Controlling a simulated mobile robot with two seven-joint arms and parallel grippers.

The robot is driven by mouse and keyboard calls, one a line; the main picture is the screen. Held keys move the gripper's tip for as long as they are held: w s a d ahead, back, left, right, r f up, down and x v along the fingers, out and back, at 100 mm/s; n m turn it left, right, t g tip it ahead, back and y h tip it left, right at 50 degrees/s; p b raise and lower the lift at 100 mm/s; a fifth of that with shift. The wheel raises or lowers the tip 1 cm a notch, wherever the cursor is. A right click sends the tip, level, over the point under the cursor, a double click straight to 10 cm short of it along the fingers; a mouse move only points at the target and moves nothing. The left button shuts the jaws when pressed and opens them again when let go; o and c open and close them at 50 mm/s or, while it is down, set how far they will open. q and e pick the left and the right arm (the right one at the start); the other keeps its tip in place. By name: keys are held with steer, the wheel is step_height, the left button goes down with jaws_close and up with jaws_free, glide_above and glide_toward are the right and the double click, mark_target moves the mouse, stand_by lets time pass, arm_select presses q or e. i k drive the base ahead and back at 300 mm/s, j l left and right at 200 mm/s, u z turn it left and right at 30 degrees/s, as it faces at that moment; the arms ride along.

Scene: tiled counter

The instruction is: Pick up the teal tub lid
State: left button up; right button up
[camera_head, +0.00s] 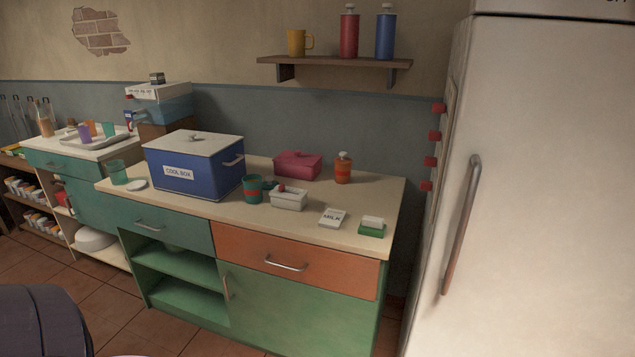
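I cannot pick out a separate teal tub lid on the counter (210,208). A teal mug-like container (252,190) with a red band stands just right of the blue cool box; whether it has a lid is too small to tell. Right of it is a small white tub (289,200) with a red thing at its top left. A green and white block (372,227) lies near the counter's right front corner. Neither gripper is in view.
The blue cool box (190,185) fills the counter's left part, beside a teal glass (118,173) and white disc (136,185). A pink-red tub (297,165) and orange bottle (343,168) stand behind. A milk-labelled item (332,218) lies in front. The fridge (540,180) bounds the right.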

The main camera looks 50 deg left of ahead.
mark_target(269, 184)
steer(key=j+z, duration=0.35)
steer(key=k+j+z, duration=0.15)
steer(key=j+z, duration=0.15)
steer(key=k+j+z, duration=0.1)
steer(key=j, duration=0.2)
steer(key=j+z, duration=0.15)
steer(key=j, duration=0.2)
steer(key=k+j+z, duration=0.1)
steer(key=k+j, duration=0.2)
steer(key=j, duration=0.25)
steer(key=k+j+z, duration=0.1)
steer(key=j, duration=0.35)
steer(key=k+j, duration=0.3)
steer(key=k+j+z, duration=0.1)
steer(key=k+j, duration=0.15)
steer(key=j, duration=0.3)
